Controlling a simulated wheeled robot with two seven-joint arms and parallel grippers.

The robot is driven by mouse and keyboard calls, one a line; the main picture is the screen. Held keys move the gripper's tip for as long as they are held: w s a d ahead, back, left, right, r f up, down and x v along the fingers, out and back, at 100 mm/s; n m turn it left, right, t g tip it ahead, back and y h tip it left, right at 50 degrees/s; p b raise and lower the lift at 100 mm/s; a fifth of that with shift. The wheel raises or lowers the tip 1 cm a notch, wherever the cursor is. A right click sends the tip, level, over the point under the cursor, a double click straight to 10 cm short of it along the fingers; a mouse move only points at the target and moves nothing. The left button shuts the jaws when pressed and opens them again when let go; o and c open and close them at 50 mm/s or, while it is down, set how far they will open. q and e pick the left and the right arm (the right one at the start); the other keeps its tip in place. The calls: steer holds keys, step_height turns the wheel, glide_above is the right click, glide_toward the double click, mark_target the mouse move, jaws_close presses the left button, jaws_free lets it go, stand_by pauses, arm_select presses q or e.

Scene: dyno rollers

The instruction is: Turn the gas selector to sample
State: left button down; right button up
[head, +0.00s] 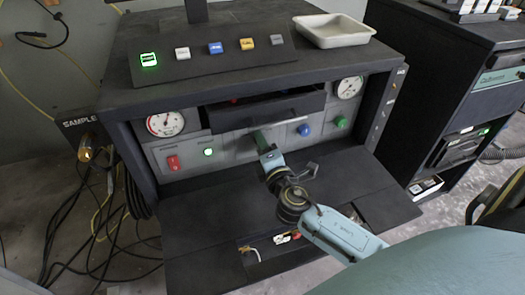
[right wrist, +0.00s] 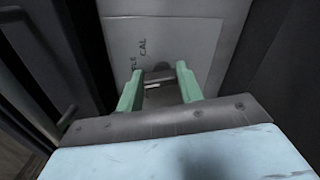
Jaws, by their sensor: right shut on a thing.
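The gas selector (right wrist: 158,73) is a small grey knob on a light panel, seen between the fingertips in the right wrist view. Which mark the knob points at cannot be told. My left gripper is not in view.
An open dark drawer (head: 265,108) juts out just above my right gripper. A red switch (head: 173,162), a blue knob (head: 305,130) and a green knob (head: 341,122) share the panel. Two gauges flank the drawer. A dark shelf (head: 210,215) lies below. Cables hang at left.

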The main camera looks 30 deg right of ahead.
steer(key=shift+f+m+b, duration=0.15)
steer(key=shift+m+b, duration=0.2)
steer(key=shift+m, duration=0.25)
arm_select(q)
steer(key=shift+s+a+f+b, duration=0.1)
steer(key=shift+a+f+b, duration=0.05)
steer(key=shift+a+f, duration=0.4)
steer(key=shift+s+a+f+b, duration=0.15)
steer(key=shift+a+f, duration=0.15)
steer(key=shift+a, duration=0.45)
arm_select(e)
steer(key=shift+m, duration=0.7)
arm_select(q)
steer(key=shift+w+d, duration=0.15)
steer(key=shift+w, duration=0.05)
arm_select(e)
steer(key=o, duration=1)
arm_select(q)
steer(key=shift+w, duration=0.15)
